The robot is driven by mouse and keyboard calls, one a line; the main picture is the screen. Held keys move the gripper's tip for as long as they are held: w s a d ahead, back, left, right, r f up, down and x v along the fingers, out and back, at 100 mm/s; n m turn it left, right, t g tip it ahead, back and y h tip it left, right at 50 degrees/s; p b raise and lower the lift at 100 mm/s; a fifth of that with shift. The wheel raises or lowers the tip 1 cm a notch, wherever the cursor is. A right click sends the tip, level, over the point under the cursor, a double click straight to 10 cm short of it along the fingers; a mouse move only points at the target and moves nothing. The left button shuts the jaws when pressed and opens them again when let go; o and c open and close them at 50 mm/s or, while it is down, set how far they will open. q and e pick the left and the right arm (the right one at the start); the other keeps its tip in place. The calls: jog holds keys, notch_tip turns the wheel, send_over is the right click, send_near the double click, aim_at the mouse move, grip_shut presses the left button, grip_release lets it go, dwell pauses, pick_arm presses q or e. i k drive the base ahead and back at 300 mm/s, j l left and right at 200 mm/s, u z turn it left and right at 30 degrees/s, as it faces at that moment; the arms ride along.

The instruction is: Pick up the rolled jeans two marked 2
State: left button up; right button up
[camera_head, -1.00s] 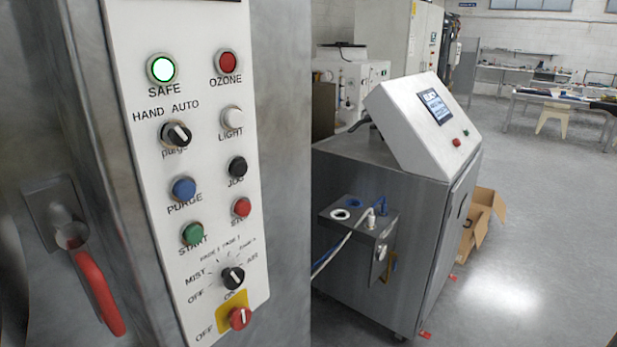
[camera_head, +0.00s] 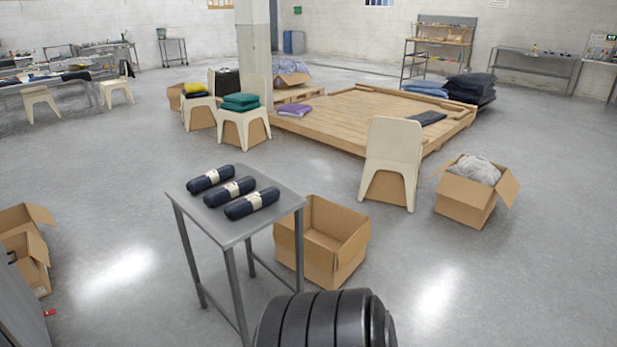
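Three dark navy rolled jeans lie side by side on a small grey metal table (camera_head: 207,222). The far roll (camera_head: 210,178), the middle roll (camera_head: 229,191) and the near roll (camera_head: 252,203) each have a pale band around the middle. The marks on the bands are too small to read, so I cannot tell which one is marked 2. All three lie flat on the tabletop, and their upper sides are unobstructed. Neither of my grippers is in view.
An open cardboard box (camera_head: 347,247) stands on the floor right of the table. A white chair (camera_head: 392,150), another box (camera_head: 465,203) with grey cloth and a wooden platform (camera_head: 345,112) stand behind. More boxes (camera_head: 30,240) stand at left. Floor left of the table is clear.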

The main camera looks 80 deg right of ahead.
aim_at(229, 192)
jog(key=i+l+z, duration=0.1)
jog(key=z, duration=4.5)
jog(key=k+j+z, duration=0.1)
jog(key=j+z, duration=0.3)
jog(key=k+j+z, duration=0.15)
jog(key=j+z, duration=0.3)
jog(key=k+j+z, duration=0.2)
jog(key=j+z, duration=0.2)
jog(key=k+j+z, duration=0.2)
jog(key=z, duration=0.25)
jog(key=k+j+z, duration=0.2)
jog(key=z, duration=0.2)
jog(key=k+j+z, duration=0.1)
jog(key=k+z, duration=0.4)
jog(key=k, duration=0.75)
